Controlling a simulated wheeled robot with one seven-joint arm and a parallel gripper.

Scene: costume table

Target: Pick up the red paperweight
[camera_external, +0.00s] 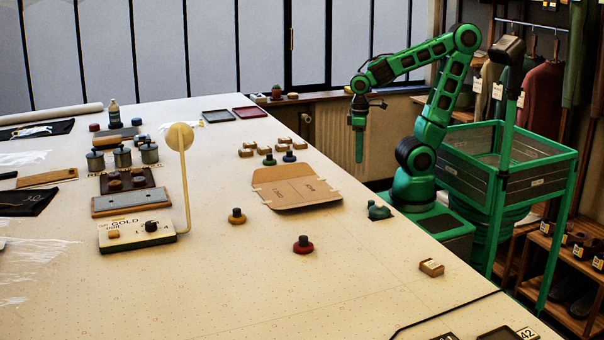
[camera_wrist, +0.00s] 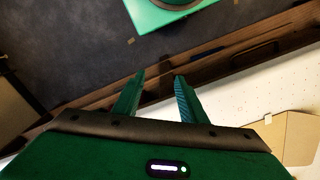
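The red paperweight (camera_external: 304,248), a round red base with a dark knob, stands upright on the table in the external view, in front of the cardboard sheet. It does not show in the wrist view. My gripper (camera_external: 359,158) hangs fingers-down near the table's far right edge, well behind the paperweight and apart from it. In the wrist view my gripper (camera_wrist: 160,77) has its two fingers spread with nothing between them.
A yellow-based knobbed weight (camera_external: 237,220), a teal object (camera_external: 379,211) and a small box (camera_external: 431,267) stand nearby. A lamp-like stand (camera_external: 186,190) rises at left. Table around the red paperweight is clear.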

